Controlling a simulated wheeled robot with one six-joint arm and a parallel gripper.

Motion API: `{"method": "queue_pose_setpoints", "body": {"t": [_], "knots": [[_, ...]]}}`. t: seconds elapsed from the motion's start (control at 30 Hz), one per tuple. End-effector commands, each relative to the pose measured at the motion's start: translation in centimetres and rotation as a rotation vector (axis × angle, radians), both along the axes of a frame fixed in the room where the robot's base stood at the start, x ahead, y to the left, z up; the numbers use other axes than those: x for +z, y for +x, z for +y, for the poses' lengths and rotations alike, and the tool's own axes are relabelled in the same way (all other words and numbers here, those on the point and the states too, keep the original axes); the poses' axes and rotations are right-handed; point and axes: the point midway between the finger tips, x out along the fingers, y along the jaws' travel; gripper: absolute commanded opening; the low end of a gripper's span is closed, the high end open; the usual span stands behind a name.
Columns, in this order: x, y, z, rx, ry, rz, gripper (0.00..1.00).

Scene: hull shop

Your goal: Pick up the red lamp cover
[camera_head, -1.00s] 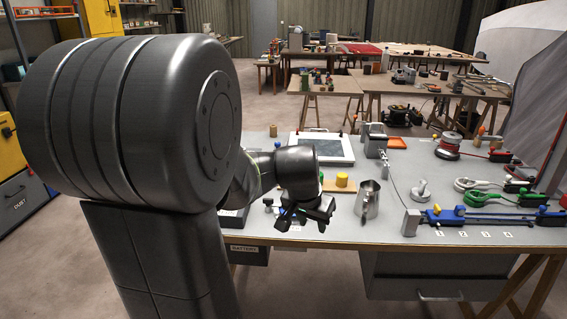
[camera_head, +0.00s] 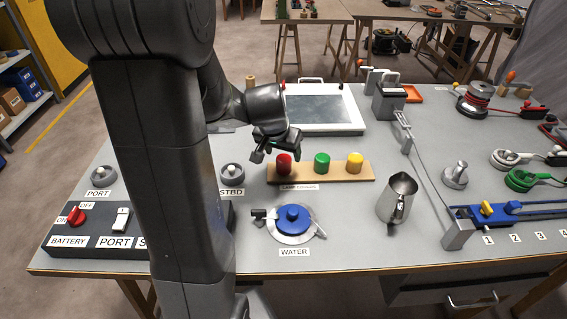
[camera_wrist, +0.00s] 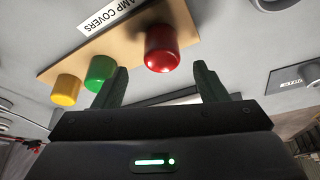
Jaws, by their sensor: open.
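The red lamp cover (camera_head: 284,163) is a small domed cylinder at the left end of a wooden strip (camera_head: 340,180) labelled for lamp covers. The green cover (camera_head: 322,163) and yellow cover (camera_head: 355,162) stand to its right on the same strip. My gripper (camera_head: 276,152) is open and empty, just above and behind the red cover in the head view. In the wrist view the red cover (camera_wrist: 162,48) is ahead of my open gripper (camera_wrist: 163,82), between the lines of its two fingers. No contact shows.
A blue-capped water fitting (camera_head: 292,219) is in front of the strip, and a metal jug (camera_head: 397,197) stands to the right. A white-framed panel (camera_head: 322,108) lies behind. A battery switch box (camera_head: 100,238) is at the front left.

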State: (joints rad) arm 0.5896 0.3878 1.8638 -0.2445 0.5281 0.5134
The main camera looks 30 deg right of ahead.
Motion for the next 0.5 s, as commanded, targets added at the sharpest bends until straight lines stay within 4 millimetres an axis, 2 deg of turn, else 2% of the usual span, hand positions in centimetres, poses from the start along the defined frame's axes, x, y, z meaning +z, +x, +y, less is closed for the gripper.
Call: {"method": "queue_pose_setpoints", "body": {"t": [0.3, 0.5], "knots": [[-3.6, 0.9, -0.8, 0.000, 0.003, 0.005, 0.66], [-4.8, 1.3, -1.2, 0.000, 0.000, 0.001, 0.66]]}}
